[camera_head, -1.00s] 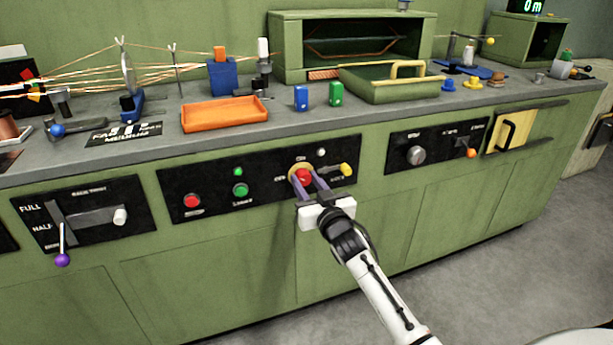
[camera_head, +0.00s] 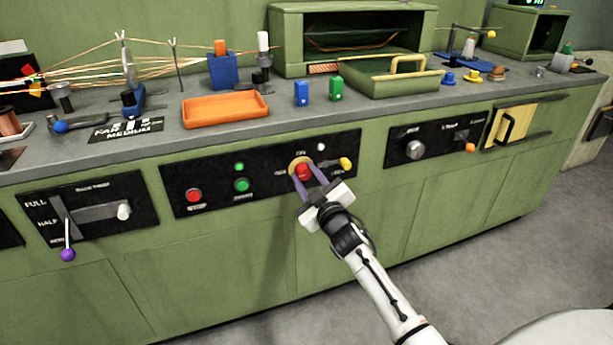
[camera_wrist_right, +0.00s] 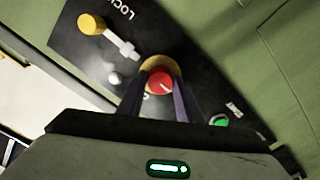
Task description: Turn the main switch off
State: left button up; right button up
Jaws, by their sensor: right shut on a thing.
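The main switch is a red knob (camera_head: 303,172) on a yellow round plate, set in the black panel (camera_head: 218,205) on the green cabinet front. It also shows in the right wrist view as a red knob (camera_wrist_right: 160,82) with a pale pointer mark, the yellow plate (camera_wrist_right: 158,62) behind it. My right gripper (camera_head: 309,184) is shut on the red knob, one purple finger on each side. In the right wrist view the gripper is tilted relative to the panel. My left gripper is not in view.
On the same panel are a red button (camera_head: 194,195), a green button (camera_head: 241,185) and a yellow lock lever (camera_head: 345,163) close right of the knob. An orange tray (camera_head: 225,109) and blue and green boxes stand on the worktop above. The floor in front is clear.

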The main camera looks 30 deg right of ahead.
dwell(0.4)
jog(key=o, duration=1)
jog(key=shift+o, duration=0.2)
pick_arm(q)
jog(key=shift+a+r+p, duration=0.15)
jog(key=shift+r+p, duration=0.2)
jog(key=shift+p, duration=0.55)
pick_arm(e)
jog(key=v, duration=1)
jog(key=shift+s+a, duration=0.15)
pick_arm(q)
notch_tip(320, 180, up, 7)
jog(key=p, duration=1)
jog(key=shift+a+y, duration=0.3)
pick_arm(e)
jog(key=s+a+f+m+g+y, duration=0.1)
jog(key=s+a+f+g+y, duration=0.2)
jog(key=s+a, duration=0.8)
jog(key=s+a+f+m+g+y, duration=0.1)
jog(key=s+a+f+g+y, duration=0.2)
jog(key=s+a+f+g, duration=0.3)
jog(key=s+a+f, duration=0.2)
jog(key=s+a, duration=0.3)
jog(key=s, duration=0.3)
jog(key=shift+s+f+y, duration=0.3)
jog(key=shift+s+f, duration=0.05)
